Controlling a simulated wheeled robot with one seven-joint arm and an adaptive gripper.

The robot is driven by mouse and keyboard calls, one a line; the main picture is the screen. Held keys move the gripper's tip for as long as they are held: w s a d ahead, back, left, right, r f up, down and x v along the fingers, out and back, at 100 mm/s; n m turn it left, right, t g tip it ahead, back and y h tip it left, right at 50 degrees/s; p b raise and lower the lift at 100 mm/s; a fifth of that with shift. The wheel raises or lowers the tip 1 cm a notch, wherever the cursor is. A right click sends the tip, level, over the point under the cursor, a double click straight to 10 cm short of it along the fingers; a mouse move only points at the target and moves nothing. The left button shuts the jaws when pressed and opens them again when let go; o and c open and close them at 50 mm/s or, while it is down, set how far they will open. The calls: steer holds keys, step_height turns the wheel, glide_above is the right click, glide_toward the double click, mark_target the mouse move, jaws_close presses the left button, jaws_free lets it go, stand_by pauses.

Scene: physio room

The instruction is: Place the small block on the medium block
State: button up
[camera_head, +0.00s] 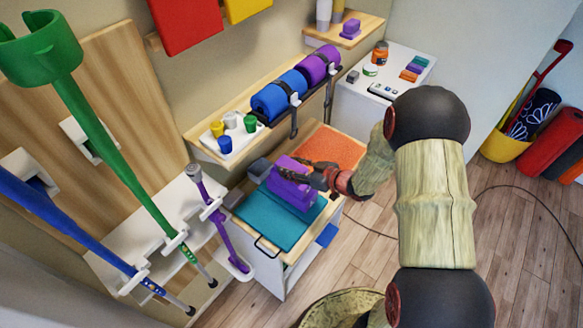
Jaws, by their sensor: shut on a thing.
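On a low cart, a purple block (291,193) rests on a teal mat; it looks like the medium block. A smaller purple piece (286,163), which looks like the small block, shows at its upper edge. My gripper (308,175) reaches in from the right and is shut on this smaller piece. The dark fingers partly cover both purple shapes. I cannot tell whether the small block touches the one below or is held just above it. A grey block (259,168) is just left of them.
The teal mat (262,222) has bare room in front. An orange textured mat (331,146) lies behind on the cart. A wall shelf with blue (278,97) and purple rolls (318,66) overhangs the back. Crutches (130,170) stand at left, and a white cabinet (352,103) behind right.

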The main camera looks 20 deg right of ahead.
steer(key=shift+f, duration=0.1)
steer(key=o, duration=1.2)
steer(key=shift+c, duration=0.2)
